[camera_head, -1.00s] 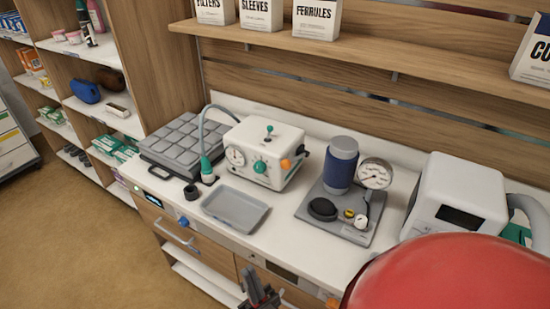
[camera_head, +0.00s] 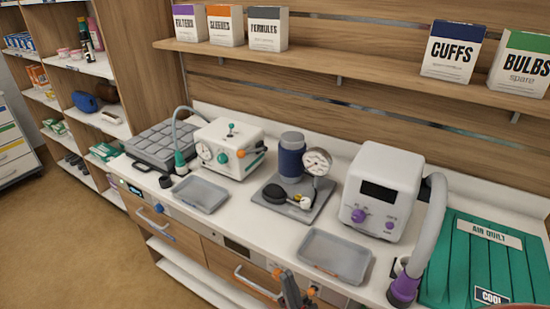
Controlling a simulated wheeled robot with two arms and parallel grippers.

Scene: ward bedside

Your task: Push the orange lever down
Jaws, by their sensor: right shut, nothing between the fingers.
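A white box-shaped device (camera_head: 229,146) stands on the counter left of centre. It has a round gauge, a green knob on its front and a small green-tipped toggle on top. A small orange part (camera_head: 241,154), which looks like the orange lever, is at its front right edge beside a dark handle. My right gripper (camera_head: 291,283) is at the bottom edge, shut and empty, in front of the counter. It is well apart from the device, below and to its right. My left gripper is not in view.
Grey trays (camera_head: 200,194) (camera_head: 335,256) lie on the counter (camera_head: 255,222). A pressure gauge (camera_head: 317,161) and blue cylinder (camera_head: 291,157) stand right of the device. Farther right are a white machine (camera_head: 381,190) with a hose and a green quilt (camera_head: 480,258). A shelf (camera_head: 330,66) runs above.

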